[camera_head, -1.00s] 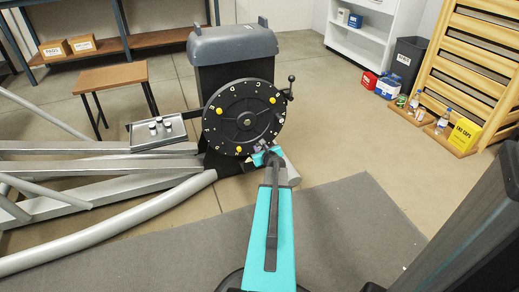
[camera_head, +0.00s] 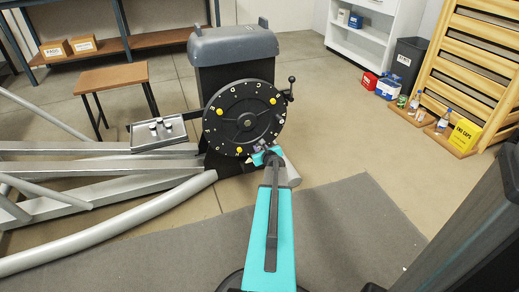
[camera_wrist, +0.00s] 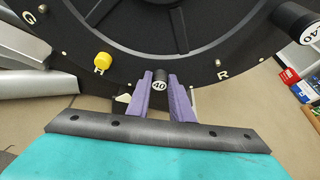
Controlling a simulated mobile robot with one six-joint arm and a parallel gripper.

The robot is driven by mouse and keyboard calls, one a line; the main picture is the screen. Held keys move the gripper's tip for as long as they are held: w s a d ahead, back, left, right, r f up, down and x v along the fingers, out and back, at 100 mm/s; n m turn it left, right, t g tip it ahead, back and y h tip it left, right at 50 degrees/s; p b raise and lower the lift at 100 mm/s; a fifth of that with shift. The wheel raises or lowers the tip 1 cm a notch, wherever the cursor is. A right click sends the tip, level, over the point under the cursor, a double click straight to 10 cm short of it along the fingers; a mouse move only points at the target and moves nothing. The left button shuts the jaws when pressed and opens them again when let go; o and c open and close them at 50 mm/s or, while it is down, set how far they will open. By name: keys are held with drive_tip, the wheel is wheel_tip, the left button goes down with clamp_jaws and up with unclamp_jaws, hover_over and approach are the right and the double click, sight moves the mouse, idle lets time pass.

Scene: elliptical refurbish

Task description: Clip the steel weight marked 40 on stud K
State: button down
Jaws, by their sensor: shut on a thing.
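The black lettered wheel (camera_head: 246,118) stands upright on the grey machine and fills the top of the wrist view (camera_wrist: 130,45). The weight is at the wheel's lower rim, between the letters H and R. I cannot tell whether it touches a stud, and no letter K is readable there. In the head view my gripper (camera_head: 262,151) is at the wheel's lower right.
Yellow caps sit on the wheel, one near H (camera_wrist: 102,59). A bare stud shows near R (camera_wrist: 217,62). A tray (camera_head: 146,144) with small weights stands left of the wheel. A crank handle (camera_head: 291,88) sticks out at upper right. Grey tubes (camera_head: 110,222) lie at left.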

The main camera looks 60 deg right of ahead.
drive_tip(key=shift+w+d, duration=0.1)
drive_tip(key=shift+w, duration=0.1)
idle(0.4)
drive_tip(key=c, duration=1.5)
unclamp_jaws()
drive_tip(key=shift+s, duration=0.1)
drive_tip(key=shift+p+v, duration=1.7)
drive_tip(key=shift+v, duration=5.15)
drive_tip(key=shift+r, duration=0.1)
